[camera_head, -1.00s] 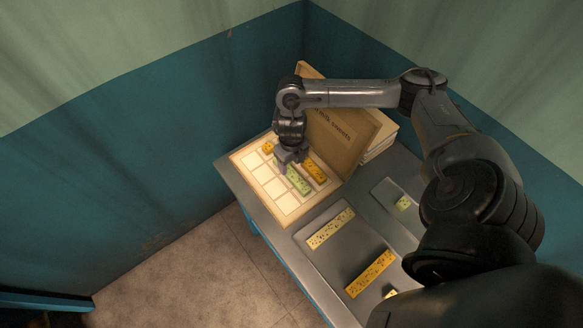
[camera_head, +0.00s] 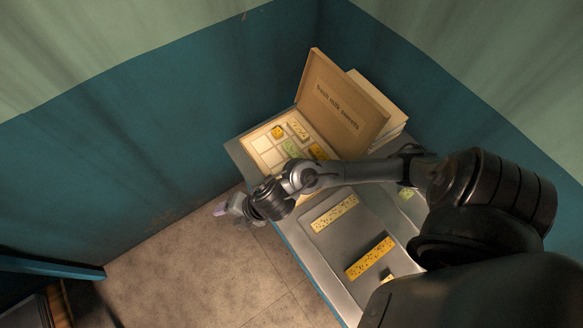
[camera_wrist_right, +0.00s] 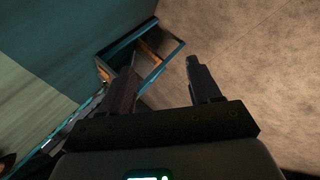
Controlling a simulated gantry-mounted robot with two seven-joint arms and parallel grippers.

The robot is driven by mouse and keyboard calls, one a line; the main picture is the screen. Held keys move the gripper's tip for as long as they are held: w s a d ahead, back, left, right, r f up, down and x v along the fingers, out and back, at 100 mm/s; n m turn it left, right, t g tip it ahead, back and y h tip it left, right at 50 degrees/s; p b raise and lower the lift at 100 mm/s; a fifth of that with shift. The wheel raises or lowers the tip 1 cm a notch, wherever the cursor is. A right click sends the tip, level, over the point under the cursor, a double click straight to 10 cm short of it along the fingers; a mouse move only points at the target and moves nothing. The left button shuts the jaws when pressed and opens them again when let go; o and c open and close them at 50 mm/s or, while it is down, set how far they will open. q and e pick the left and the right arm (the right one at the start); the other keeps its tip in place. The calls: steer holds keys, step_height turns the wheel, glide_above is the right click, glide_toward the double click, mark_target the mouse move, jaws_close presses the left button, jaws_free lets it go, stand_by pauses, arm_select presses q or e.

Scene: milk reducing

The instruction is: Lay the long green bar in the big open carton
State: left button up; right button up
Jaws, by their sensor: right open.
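The big open carton (camera_head: 262,143) lies on the table with its lid raised, lettered "fresh milk sweets". The long green bar (camera_head: 292,148) lies in the carton among its compartments; my right arm hides its near end. My right gripper (camera_head: 228,209) is out past the table's left edge, above the floor and away from the carton. In the right wrist view its fingers (camera_wrist_right: 163,62) stand apart with nothing between them. My left gripper is not in view.
Speckled yellow bars (camera_head: 335,212) (camera_head: 370,258) lie on a metal tray. A small green piece (camera_head: 405,193) is at right. Stacked boxes (camera_head: 378,105) stand behind the lid.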

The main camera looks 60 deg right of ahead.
steer(key=s+d+m+g+h, duration=0.1)
steer(key=s+d+m+g, duration=0.1)
steer(key=s+d+m, duration=0.2)
steer(key=s+d+m+g+h, duration=0.1)
steer(key=s+d+m, duration=0.3)
steer(key=s+m, duration=0.5)
steer(key=m+h, duration=0.1)
steer(key=m, duration=0.5)
steer(key=shift+s+d+f+g+h, duration=0.15)
steer(key=shift+s+g+h, duration=0.15)
steer(key=shift+s+g, duration=0.1)
